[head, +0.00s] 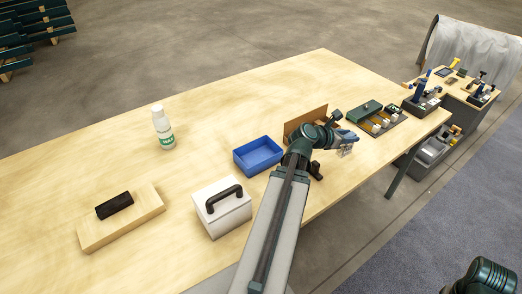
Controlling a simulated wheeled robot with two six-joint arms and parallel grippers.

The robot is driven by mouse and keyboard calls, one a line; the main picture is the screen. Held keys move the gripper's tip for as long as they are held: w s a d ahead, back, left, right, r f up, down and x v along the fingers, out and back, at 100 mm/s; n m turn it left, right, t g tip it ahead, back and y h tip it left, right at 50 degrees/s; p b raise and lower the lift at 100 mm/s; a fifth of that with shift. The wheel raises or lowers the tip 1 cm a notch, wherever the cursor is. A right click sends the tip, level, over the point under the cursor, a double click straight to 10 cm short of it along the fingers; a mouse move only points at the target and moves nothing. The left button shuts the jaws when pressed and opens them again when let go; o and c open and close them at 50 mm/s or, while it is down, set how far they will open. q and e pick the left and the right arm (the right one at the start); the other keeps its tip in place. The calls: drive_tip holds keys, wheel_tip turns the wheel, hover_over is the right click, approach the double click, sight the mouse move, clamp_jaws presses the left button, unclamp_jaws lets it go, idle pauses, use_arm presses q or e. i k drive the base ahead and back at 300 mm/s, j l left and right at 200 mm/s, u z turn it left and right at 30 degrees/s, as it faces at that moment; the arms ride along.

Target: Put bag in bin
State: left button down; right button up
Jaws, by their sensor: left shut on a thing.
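My left gripper (345,141) is at the far end of my arm, over the right part of the wooden table near its front edge. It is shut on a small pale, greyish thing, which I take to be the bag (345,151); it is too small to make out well. An open blue bin (257,155) sits on the table to the left of the gripper, with my arm between them. The bin looks empty. Of my right arm only a dark part shows at the lower right corner; its gripper is out of the picture.
A white box with a black handle (222,208) stands close in front of the bin. A brown upright panel (305,122) stands behind my arm. A green-lidded tray (370,112) lies right of the gripper. A white bottle (163,130) and wooden block (122,218) stand left.

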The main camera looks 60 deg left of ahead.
sight(258, 160)
drive_tip(key=u, duration=0.6)
drive_tip(key=i+l+u, duration=0.1)
drive_tip(key=u, duration=0.3)
drive_tip(key=i+l+u, duration=0.2)
drive_tip(key=u, duration=0.2)
drive_tip(key=i+l+u, duration=0.1)
drive_tip(key=l+u, duration=0.15)
drive_tip(key=u, duration=0.2)
drive_tip(key=i+l+u, duration=0.1)
drive_tip(key=l+u, duration=0.15)
drive_tip(key=u, duration=0.15)
drive_tip(key=i+l+u, duration=0.2)
drive_tip(key=l, duration=0.9)
drive_tip(key=l+u, duration=0.2)
drive_tip(key=l, duration=0.9)
